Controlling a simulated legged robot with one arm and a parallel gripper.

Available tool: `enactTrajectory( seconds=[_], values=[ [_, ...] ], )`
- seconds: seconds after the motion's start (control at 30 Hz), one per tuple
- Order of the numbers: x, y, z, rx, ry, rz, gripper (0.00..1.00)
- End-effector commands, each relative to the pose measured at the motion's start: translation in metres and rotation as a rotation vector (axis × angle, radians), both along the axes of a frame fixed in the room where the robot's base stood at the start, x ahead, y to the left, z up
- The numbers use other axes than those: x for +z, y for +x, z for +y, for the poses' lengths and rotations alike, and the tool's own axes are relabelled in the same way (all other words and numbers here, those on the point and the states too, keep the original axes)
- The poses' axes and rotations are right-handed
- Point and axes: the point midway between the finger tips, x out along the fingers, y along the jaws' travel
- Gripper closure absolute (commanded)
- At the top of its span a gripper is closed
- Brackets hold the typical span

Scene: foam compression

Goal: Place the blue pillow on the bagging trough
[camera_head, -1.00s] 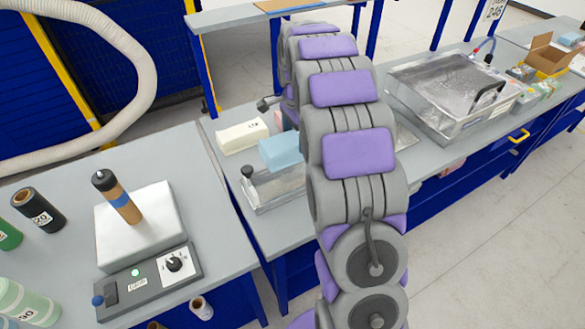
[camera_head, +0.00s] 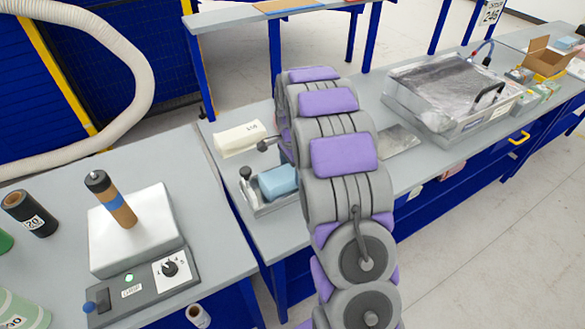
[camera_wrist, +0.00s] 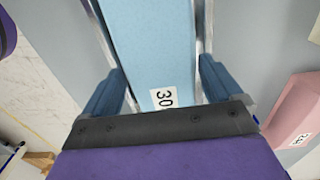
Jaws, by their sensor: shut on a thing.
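The light blue pillow (camera_head: 278,182) sits low over or in the metal bagging trough (camera_head: 268,209), left of my arm in the head view. In the wrist view the blue pillow (camera_wrist: 150,45), labelled 30, lies lengthwise between the trough's metal rails (camera_wrist: 207,28). My gripper (camera_wrist: 163,88) is shut on the pillow, with a dark blue finger along each side. Whether the pillow's underside touches the trough floor is hidden. In the head view my arm covers the gripper.
A white block (camera_head: 240,138) lies behind the trough. A pink block (camera_wrist: 298,112) lies right of the trough in the wrist view. A large clear-lidded box (camera_head: 450,95) stands at right.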

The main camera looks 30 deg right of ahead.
Motion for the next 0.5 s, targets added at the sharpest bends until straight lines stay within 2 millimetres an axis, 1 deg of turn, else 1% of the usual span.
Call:
enactTrajectory(
  seconds=[0.17, 0.2, 0.23, 0.27, 0.5],
  values=[
    [-0.0001, 0.0004, -0.0007, 0.001, 0.001, 0.0, 0.36],
    [-0.0002, 0.0004, -0.0015, 0.001, 0.001, -0.001, 0.05],
    [-0.0002, 0.0004, -0.0021, 0.0, 0.002, -0.001, 0.02],
    [-0.0002, 0.0003, -0.0023, 0.0, 0.002, -0.001, 0.0],
    [0.0004, 0.0004, -0.0028, 0.0, 0.002, -0.001, 0.0]
  ],
)
